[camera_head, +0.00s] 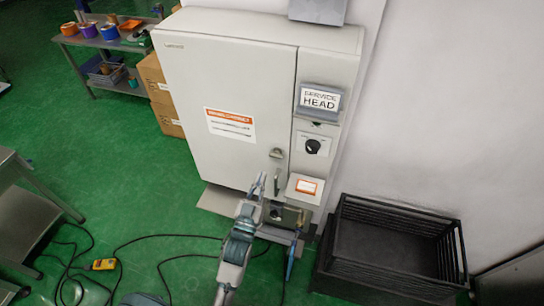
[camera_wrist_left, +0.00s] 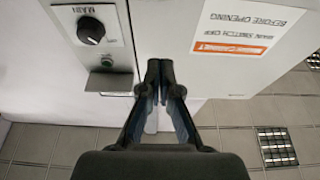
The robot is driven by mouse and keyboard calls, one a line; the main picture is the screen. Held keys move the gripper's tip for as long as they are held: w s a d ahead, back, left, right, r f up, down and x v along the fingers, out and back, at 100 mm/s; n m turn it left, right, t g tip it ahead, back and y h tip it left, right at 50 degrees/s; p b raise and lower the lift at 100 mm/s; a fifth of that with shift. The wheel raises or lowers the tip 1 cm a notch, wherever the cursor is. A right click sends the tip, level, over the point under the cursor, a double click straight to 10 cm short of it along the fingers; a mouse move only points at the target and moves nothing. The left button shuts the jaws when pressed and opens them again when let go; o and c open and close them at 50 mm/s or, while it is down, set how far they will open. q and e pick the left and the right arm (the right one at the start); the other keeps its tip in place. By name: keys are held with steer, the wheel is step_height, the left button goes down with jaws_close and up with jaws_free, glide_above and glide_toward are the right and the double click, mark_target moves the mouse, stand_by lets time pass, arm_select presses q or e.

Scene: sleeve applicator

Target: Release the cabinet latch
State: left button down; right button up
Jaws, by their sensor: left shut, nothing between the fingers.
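A pale grey cabinet door (camera_head: 227,75) is closed against its frame, with an orange and white warning label on it. A small metal latch (camera_head: 277,153) sits near the door's lower right edge, with a slim metal piece below it. My left gripper (camera_head: 262,183) is just below and left of the latch in the head view, its fingers together and empty. In the left wrist view the closed fingers (camera_wrist_left: 160,68) point at the door (camera_wrist_left: 185,25) beside its seam; the latch cannot be made out there. Contact with the door cannot be told. My right gripper is not in view.
A black dial (camera_head: 313,146) and a SERVICE HEAD sign (camera_head: 320,99) are right of the door. A black slatted crate (camera_head: 395,250) stands at lower right. Cables and a yellow control box (camera_head: 103,264) lie on the green floor. A metal table (camera_head: 25,210) stands left.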

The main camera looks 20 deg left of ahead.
mark_target(276, 155)
arm_select(q)
steer(key=p+x, duration=0.2)
steer(key=x, duration=0.7)
steer(key=shift+w+r+p, duration=0.2)
steer(key=shift+p, duration=0.2)
steer(key=f, duration=0.3)
steer(key=shift+w, duration=0.4)
steer(key=shift+s+f, duration=0.1)
steer(key=shift+f, duration=0.25)
steer(key=shift+a+f, duration=0.25)
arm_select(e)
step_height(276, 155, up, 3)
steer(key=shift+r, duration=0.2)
arm_select(q)
steer(key=shift+d, duration=0.1)
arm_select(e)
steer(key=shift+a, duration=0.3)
